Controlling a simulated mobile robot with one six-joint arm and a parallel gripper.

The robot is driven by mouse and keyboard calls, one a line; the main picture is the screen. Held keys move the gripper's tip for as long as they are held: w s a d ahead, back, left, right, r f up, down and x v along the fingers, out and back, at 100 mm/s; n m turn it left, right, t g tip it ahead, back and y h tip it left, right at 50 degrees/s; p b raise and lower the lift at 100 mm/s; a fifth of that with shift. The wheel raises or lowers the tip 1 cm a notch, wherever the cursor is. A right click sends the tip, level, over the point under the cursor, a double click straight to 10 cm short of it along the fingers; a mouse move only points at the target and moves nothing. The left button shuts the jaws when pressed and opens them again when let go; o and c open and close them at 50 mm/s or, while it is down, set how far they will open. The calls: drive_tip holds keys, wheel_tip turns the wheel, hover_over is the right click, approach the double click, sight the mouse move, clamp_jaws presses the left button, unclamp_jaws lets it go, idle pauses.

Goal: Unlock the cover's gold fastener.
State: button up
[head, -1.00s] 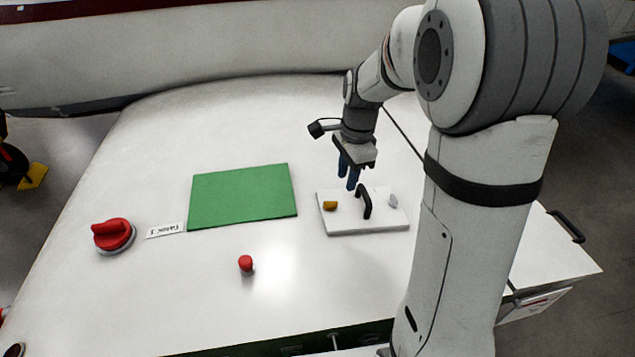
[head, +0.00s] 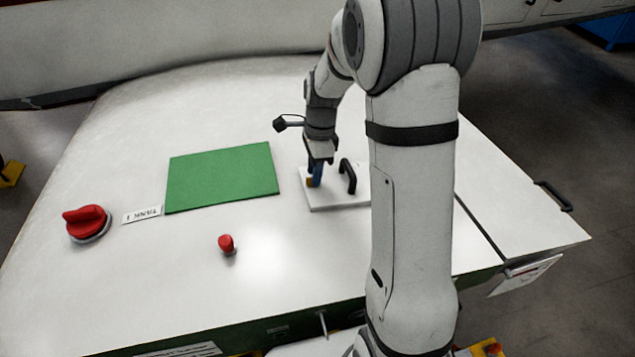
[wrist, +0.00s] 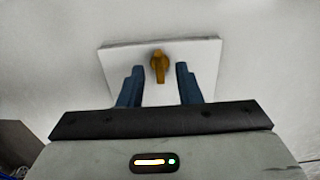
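The cover is a white square plate (head: 330,204) with a black arched handle (head: 348,176), lying on the white surface. Its gold fastener (head: 310,183) sits near the plate's left edge. In the wrist view the gold fastener (wrist: 159,66) is a small knob with its bar pointing along the view, on the white plate (wrist: 205,50). My gripper (head: 315,176) points down at the fastener. In the wrist view my gripper (wrist: 159,78) is open, with one blue finger on each side of the fastener and gaps between. My arm hides the plate's right part.
A green mat (head: 222,178) lies left of the plate. A red rotary knob (head: 86,222), a small label (head: 142,214) and a red button (head: 227,243) are further left and nearer. The handle stands up close beside my gripper.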

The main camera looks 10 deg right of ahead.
drive_tip(key=shift+a+f, duration=0.1)
drive_tip(key=shift+f, duration=0.7)
drive_tip(key=shift+c, duration=0.2)
clamp_jaws()
